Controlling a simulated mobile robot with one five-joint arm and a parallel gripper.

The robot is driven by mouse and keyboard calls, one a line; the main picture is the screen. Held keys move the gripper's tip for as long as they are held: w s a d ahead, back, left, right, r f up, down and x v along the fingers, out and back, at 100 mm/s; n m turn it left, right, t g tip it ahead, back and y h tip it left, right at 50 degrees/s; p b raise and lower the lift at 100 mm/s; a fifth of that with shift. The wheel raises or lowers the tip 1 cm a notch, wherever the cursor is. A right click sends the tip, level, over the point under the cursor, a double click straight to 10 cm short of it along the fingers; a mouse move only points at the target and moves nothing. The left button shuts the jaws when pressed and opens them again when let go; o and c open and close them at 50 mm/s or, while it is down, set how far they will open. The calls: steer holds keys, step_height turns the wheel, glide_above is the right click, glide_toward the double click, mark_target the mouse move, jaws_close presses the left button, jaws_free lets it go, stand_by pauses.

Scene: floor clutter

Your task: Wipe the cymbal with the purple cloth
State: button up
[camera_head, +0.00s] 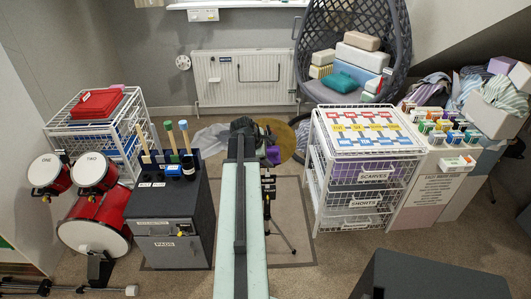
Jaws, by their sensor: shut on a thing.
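The cymbal (282,134) is a round, golden-brown disc on a dark tripod stand (275,222), in the middle of the head view. My gripper (245,130) is at the far end of my arm, over the left part of the cymbal, and hides that part. A small patch of purple cloth (272,156) shows at my gripper's right side, in front of the cymbal's near edge. My gripper is shut on the cloth; the fingertips are mostly hidden. I cannot tell whether the cloth touches the cymbal.
A dark cabinet (170,223) with upright sticks stands close on the left, beyond it red drums (95,225). A white wire rack (345,215) stands on the right. A hanging chair (350,50) and radiator (245,78) are behind. Carpet is clear around the tripod.

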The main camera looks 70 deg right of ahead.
mark_target(275, 150)
steer(key=shift+s+d+f, duration=0.1)
steer(key=shift+s+d, duration=0.25)
steer(key=shift+s, duration=0.5)
steer(key=shift+s+d, duration=0.35)
steer(key=shift+s, duration=0.45)
steer(key=shift+w+a, duration=0.35)
steer(key=shift+w, duration=0.5)
steer(key=shift+w+a, duration=0.3)
steer(key=shift+w, duration=0.55)
steer(key=shift+w+a, duration=0.25)
steer(key=shift+w, duration=0.4)
steer(key=shift+w+a, duration=0.25)
steer(key=shift+w, duration=0.35)
steer(key=shift+w+a, duration=0.25)
steer(key=shift+w, duration=0.4)
steer(key=r+p, duration=0.1)
steer(key=a+r+p, duration=0.1)
steer(key=r+p, duration=0.1)
steer(key=s+a+r+p, duration=0.1)
steer(key=r+p, duration=0.1)
steer(key=shift+s+a+r, duration=0.1)
steer(key=shift+a+r, duration=0.1)
steer(key=shift+a, duration=0.05)
